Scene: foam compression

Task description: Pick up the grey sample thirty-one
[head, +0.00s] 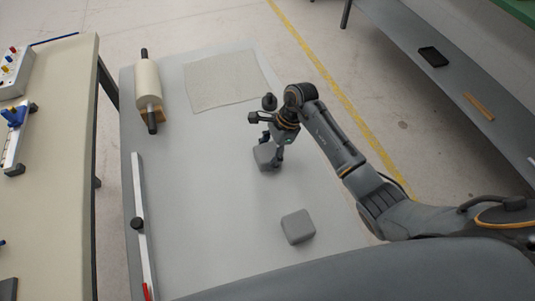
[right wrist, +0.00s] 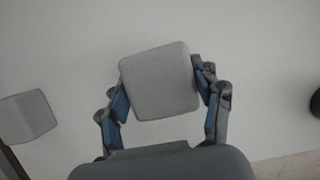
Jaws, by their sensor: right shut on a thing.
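Two grey foam blocks show on the grey table. The farther grey block (head: 265,158) is between the fingers of my right gripper (head: 273,147), which points down at it. In the right wrist view the same block (right wrist: 160,82) fills the space between the blue-padded fingers, which are shut on its sides. I cannot tell whether it is resting on the table or slightly raised. The nearer grey block (head: 298,227) lies apart, and also shows at the left of the right wrist view (right wrist: 27,116). No sample number is readable. My left gripper is out of view.
The grey table (head: 215,215) carries a cream roller (head: 147,84) and a flat grey-beige sheet (head: 225,81) at the back. A long metal rule (head: 141,225) lies along its left edge. A cream bench (head: 60,160) stands left. The table's middle is clear.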

